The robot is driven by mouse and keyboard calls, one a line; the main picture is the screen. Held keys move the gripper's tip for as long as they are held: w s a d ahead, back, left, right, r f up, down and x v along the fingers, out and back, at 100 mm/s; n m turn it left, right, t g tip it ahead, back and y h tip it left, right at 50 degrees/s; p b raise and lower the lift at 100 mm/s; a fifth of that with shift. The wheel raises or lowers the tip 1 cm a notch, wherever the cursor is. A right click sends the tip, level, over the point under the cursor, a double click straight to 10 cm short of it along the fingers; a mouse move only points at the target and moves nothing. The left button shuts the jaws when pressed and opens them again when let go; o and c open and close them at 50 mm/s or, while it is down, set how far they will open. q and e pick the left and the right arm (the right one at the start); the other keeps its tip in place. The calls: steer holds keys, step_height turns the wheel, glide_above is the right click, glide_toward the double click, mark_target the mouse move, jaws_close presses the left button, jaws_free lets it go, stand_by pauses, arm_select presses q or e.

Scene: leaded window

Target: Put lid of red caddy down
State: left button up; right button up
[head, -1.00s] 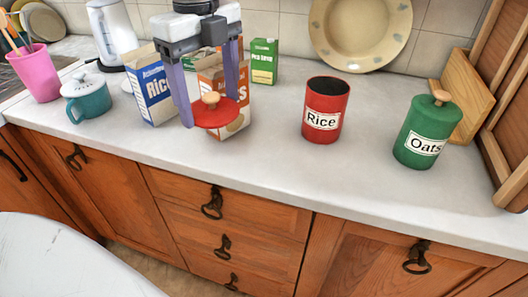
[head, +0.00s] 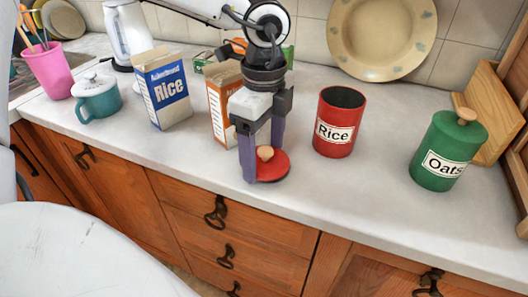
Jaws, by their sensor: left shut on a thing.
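The red caddy (head: 336,110), labelled Rice, stands upright and open-topped on the counter. Its red lid (head: 274,167) with a wooden knob is at my left gripper (head: 263,160), to the left of the caddy and near the counter's surface. The gripper points down and is shut on the lid's knob. I cannot tell whether the lid touches the counter. My right gripper is not in view.
A green Oats caddy (head: 446,150) stands to the right with its lid on. A blue rice box (head: 163,92) and an orange box (head: 222,103) stand left of the gripper. A teal pot (head: 97,97) is further left. The counter (head: 338,195) is clear in front.

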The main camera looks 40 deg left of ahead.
mark_target(264, 150)
arm_select(q)
steer(key=shift+f, duration=0.45)
steer(key=shift+f, duration=0.1)
steer(key=shift+f+b, duration=0.15)
steer(key=shift+b, duration=0.2)
steer(key=o, duration=1.1)
steer(key=shift+c, duration=0.2)
step_height(264, 150, up, 12)
steer(key=shift+r, duration=0.25)
steer(key=shift+s, duration=0.1)
